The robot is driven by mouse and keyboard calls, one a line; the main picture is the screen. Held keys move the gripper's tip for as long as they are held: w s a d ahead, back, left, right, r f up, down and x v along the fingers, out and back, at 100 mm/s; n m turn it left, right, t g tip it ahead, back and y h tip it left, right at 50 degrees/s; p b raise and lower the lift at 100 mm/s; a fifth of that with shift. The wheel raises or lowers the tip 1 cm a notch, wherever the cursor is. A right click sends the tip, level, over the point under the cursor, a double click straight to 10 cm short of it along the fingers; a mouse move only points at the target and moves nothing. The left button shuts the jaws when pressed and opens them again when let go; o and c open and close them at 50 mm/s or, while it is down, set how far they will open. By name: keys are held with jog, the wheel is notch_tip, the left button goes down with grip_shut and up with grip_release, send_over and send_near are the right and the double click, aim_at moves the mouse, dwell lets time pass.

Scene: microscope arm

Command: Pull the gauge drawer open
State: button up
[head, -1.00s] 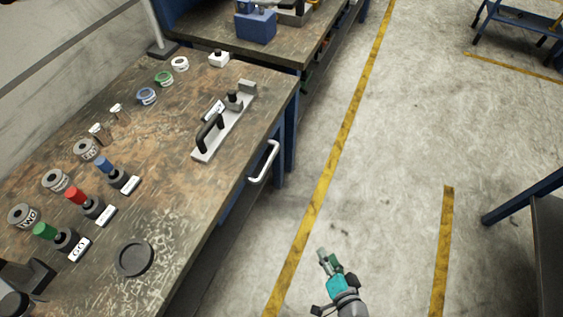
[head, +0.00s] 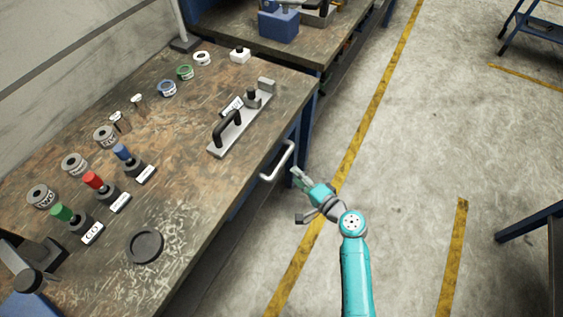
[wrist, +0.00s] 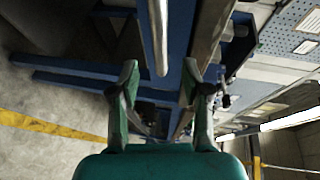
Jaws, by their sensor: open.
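The gauge drawer's metal bar handle (head: 278,161) juts from the front edge of the worn workbench, and the drawer looks shut. In the wrist view the handle (wrist: 160,40) runs down from the top, in line with the space between my fingers. My gripper (head: 297,176) is beside the bench front, just right of the handle in the head view. In the wrist view my gripper (wrist: 163,85) has its two green fingers spread apart with nothing between them. I cannot tell from these views how far the fingertips are from the handle. The drawer front is mostly hidden under the bench top.
On the bench top (head: 185,205) stand a fixture with a black handle (head: 228,130), colored-handled gauges (head: 95,182), several rings (head: 167,88) and a round black dish (head: 145,245). A second bench stands behind.

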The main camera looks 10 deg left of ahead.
aim_at(282, 163)
jog(key=x, duration=0.9)
jog(key=shift+d, duration=0.1)
grip_shut()
